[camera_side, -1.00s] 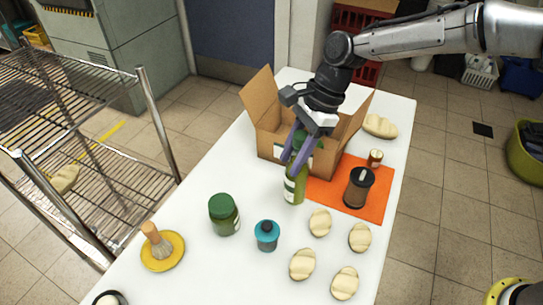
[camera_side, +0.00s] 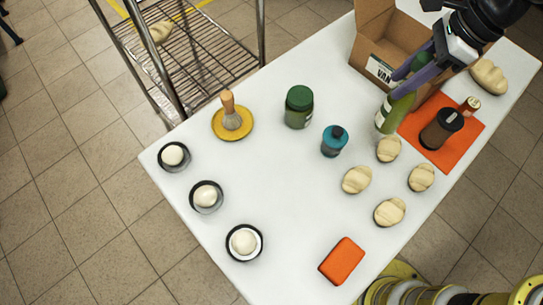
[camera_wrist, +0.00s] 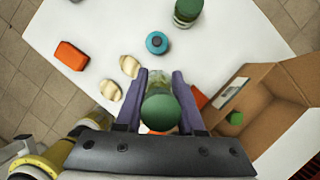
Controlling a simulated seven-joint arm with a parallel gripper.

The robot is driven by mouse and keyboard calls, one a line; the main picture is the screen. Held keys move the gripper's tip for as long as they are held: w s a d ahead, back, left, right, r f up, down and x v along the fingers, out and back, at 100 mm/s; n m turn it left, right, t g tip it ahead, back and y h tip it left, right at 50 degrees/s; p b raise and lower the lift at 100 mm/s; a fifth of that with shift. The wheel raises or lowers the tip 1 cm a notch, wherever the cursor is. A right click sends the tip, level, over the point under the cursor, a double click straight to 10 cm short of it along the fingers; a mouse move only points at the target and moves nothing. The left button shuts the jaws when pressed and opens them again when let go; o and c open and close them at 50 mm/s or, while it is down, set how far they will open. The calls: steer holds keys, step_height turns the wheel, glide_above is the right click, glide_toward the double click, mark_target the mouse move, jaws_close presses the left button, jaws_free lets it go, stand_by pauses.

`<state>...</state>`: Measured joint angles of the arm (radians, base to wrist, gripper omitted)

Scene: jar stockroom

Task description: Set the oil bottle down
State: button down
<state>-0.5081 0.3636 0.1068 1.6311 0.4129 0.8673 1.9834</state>
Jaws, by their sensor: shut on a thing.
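The oil bottle (camera_side: 388,118) is green with a pale label. It stands roughly upright beside the open cardboard box, near the left edge of the orange mat. My gripper (camera_side: 408,84) is shut on its upper part. In the wrist view, the bottle's green cap (camera_wrist: 160,112) shows between the two purple fingers of my gripper (camera_wrist: 162,80). The fingers and cap hide part of the bottle. I cannot tell whether its base touches the white table (camera_side: 270,170).
The cardboard box (camera_side: 385,38) stands close behind; a green-topped item (camera_wrist: 236,117) is inside. A dark brown jar (camera_side: 440,128) is on the orange mat (camera_side: 466,137). A teal jar (camera_side: 334,142), green jar (camera_side: 299,107) and several dough pieces (camera_side: 357,180) stand nearby. The table's front middle is clear.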

steer(key=s+a+n, duration=0.1)
steer(key=s+a, duration=1.1)
steer(key=a, duration=0.2)
steer(key=w+a+f, duration=0.7)
steer(key=a+f, duration=0.4)
steer(key=f, duration=0.1)
steer(key=shift+w+f, duration=0.2)
steer(key=shift+w, duration=0.1)
steer(key=shift+f, duration=0.1)
steer(key=c, duration=0.5)
jaws_free()
steer(key=shift+f, duration=0.15)
